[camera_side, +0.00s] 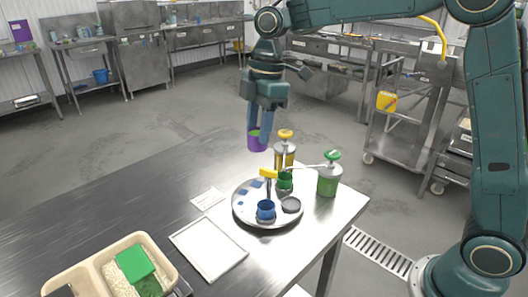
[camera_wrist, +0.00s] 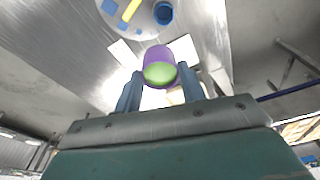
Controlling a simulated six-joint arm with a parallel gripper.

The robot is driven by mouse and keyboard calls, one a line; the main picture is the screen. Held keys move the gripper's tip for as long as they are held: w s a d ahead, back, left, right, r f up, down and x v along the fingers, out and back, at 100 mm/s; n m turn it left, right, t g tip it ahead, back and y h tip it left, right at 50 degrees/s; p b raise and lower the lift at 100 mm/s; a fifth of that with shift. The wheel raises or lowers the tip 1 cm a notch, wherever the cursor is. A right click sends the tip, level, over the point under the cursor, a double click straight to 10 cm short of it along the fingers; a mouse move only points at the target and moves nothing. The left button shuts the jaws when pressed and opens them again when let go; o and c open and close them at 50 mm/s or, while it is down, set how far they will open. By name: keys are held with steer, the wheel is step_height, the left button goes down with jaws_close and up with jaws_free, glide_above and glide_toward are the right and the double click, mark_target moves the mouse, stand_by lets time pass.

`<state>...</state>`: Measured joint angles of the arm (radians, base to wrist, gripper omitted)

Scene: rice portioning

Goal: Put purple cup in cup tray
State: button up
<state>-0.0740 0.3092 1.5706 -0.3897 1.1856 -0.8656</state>
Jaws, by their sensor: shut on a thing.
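My gripper (camera_side: 260,124) is shut on the purple cup (camera_side: 256,143) and holds it in the air above the table, behind the round tray. In the wrist view the purple cup (camera_wrist: 158,63) sits between the two blue fingers, with green showing inside its opening. The round grey cup tray (camera_side: 243,212) lies on the steel table. A blue cup (camera_side: 266,210) and a green cup (camera_side: 285,180) stand in it, with blue flat marks on its left side and a dark round spot at right. A yellow-topped piece (camera_side: 268,173) rises near its middle.
A yellow-topped pump bottle (camera_side: 285,152) and a green-topped pump bottle (camera_side: 328,178) stand close behind and right of the tray. The table's left side is clear.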

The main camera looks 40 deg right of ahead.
steer(key=w+a+f+n, duration=0.1)
steer(key=w+a+n, duration=0.15)
steer(key=a, duration=1.25)
glide_toward(206, 247)
steer(key=shift+w+a+n, duration=0.2)
steer(key=shift+a+n, duration=0.05)
steer(key=shift+a, duration=0.15)
steer(key=shift+f, duration=2.1)
steer(key=shift+f, duration=0.15)
steer(key=o, duration=1)
